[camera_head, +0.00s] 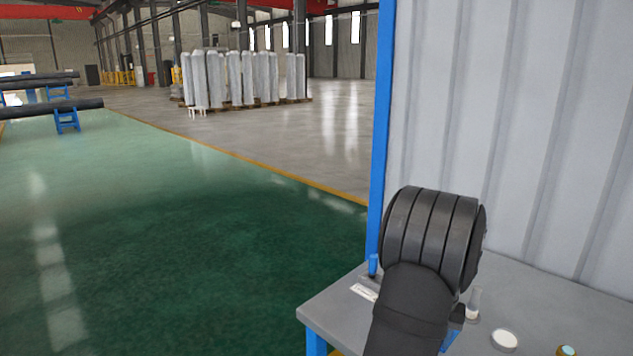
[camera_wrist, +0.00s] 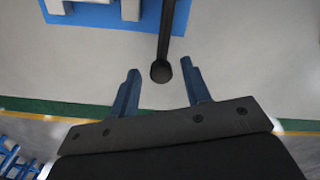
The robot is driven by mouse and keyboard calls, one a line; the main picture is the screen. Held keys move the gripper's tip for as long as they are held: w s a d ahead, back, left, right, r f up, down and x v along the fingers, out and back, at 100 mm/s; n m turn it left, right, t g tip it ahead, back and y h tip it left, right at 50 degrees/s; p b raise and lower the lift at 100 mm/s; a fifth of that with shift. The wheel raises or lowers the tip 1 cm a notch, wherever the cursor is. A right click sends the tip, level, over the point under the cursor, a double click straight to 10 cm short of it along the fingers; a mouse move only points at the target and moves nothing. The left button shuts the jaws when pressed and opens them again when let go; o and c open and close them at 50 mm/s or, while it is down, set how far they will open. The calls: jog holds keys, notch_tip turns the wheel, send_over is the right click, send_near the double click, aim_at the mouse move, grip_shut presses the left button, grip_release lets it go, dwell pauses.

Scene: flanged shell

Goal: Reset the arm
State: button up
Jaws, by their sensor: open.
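My gripper (camera_wrist: 161,67) shows in the wrist view with its two blue fingers spread apart. A dark rod with a rounded end (camera_wrist: 160,72) runs down from the top edge and ends in the picture between the fingers; no contact with either finger is visible. In the head view my dark arm stands over the grey table (camera_head: 328,310) at the lower right and hides part of it. The gripper cannot be clearly made out there. No flanged shell can be clearly made out in either view.
On the table are a small clear bottle (camera_head: 473,303), a round white dish (camera_head: 504,339) and a small round jar (camera_head: 567,351). A corrugated grey wall (camera_head: 520,130) with a blue post (camera_head: 380,130) stands behind. The green floor (camera_head: 200,230) at left is open.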

notch_tip(320, 180, up, 18)
notch_tip(320, 180, down, 18)
jog(key=shift+r, duration=0.2)
jog(key=shift+d+f, duration=0.1)
jog(key=shift+f, duration=0.15)
jog(key=shift+s+d+n, duration=0.5)
jog(key=shift+n, duration=0.5)
